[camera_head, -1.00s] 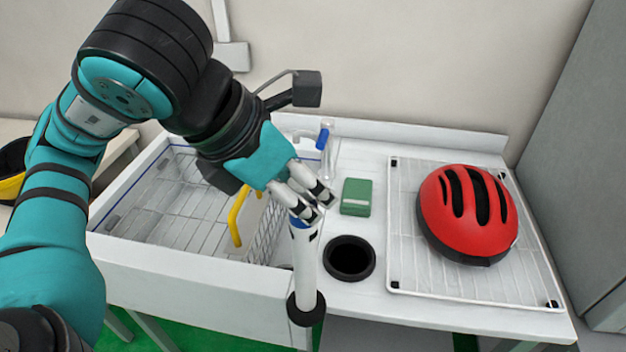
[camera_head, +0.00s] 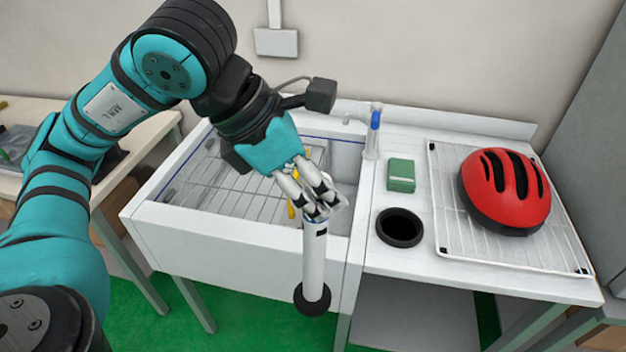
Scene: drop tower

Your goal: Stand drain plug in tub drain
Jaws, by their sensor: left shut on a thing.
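My left gripper (camera_head: 318,210) is shut on the top of a white tube with a blue band near the top and a black ring at its foot, which looks like the drain plug (camera_head: 314,262). The tube hangs nearly upright, and in the picture it overlaps the front wall of the white tub (camera_head: 240,240). The tub's drain is not clearly visible; the gripper and tube cover part of the tub. A round black-rimmed opening (camera_head: 400,228) lies in the counter right of the tub, apart from the tube. My right gripper is not in view.
A wire rack (camera_head: 225,190) lies in the tub, with a yellow handle (camera_head: 292,208) partly hidden behind my gripper. A clear, blue-marked cylinder (camera_head: 374,125), a green box (camera_head: 401,175) and a red helmet (camera_head: 505,188) on a white rack (camera_head: 445,180) stand to the right.

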